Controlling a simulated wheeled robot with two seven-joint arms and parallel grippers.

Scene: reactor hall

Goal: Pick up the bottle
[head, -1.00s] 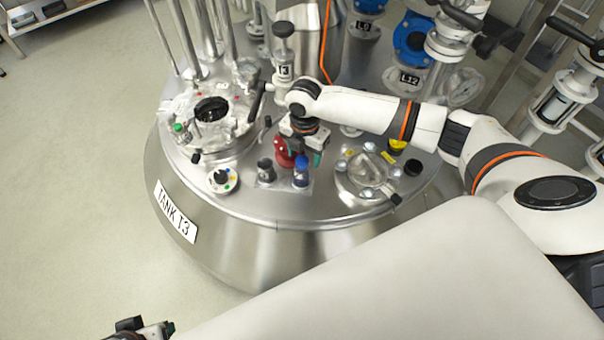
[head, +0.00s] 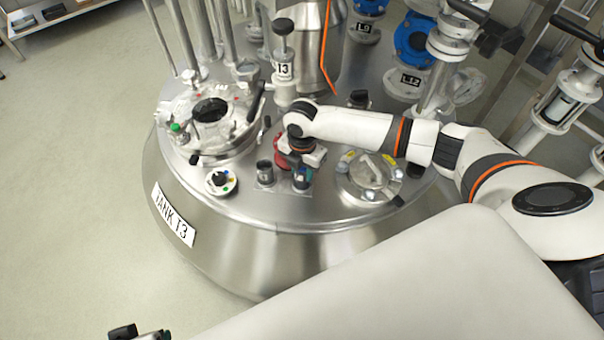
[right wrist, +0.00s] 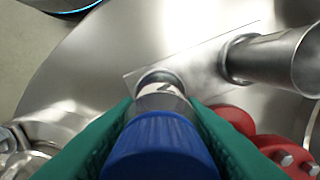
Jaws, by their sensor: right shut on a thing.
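The bottle with a blue cap (right wrist: 160,148) stands between the green fingers of my right gripper (right wrist: 160,130) in the right wrist view. The fingers press on both sides of the cap, and the clear and silver part below it shows beyond.
An open metal cup (head: 265,172) stands just left of the bottle; it also shows in the wrist view (right wrist: 275,60). A red part (head: 283,152) sits close behind my right gripper. A dial (head: 221,181), a round hatch (head: 210,112) and a glass port (head: 368,175) surround the spot.

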